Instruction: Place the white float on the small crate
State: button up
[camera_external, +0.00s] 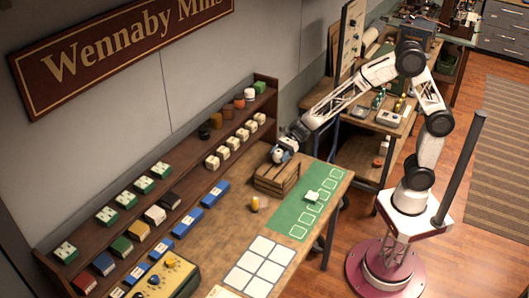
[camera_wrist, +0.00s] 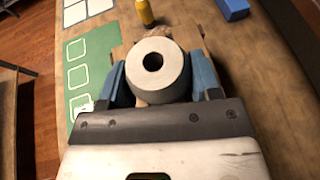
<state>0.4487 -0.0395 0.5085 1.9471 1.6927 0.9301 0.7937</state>
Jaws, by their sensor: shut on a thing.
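My gripper (camera_external: 283,152) has blue fingers and is at the far part of the wooden table. In the wrist view, its fingers (camera_wrist: 160,83) are shut on the sides of the white float (camera_wrist: 172,82), a pale round piece with a dark hole in its end. The float also shows as a small white spot at the fingertips in the external view (camera_external: 278,156). The small crate (camera_external: 277,181) is slatted brown wood and stands on the table, just below my gripper. The float and fingers hide most of the crate in the wrist view. I cannot tell whether the float touches it.
A small yellow item (camera_external: 255,204) stands left of the crate, near the viewer. A green mat (camera_external: 291,220) with white outlines and a white block (camera_external: 312,197) lies to the right. Shelves (camera_external: 183,187) with colored boxes line the wall. White squares (camera_external: 259,264) lie nearer the viewer.

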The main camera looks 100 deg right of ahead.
aim_at(279, 160)
jog(key=shift+f, duration=0.1)
jog(key=shift+f, duration=1.7)
jog(key=shift+f, duration=0.1)
jog(key=o, duration=0.9)
jog(key=shift+v, duration=6.05)
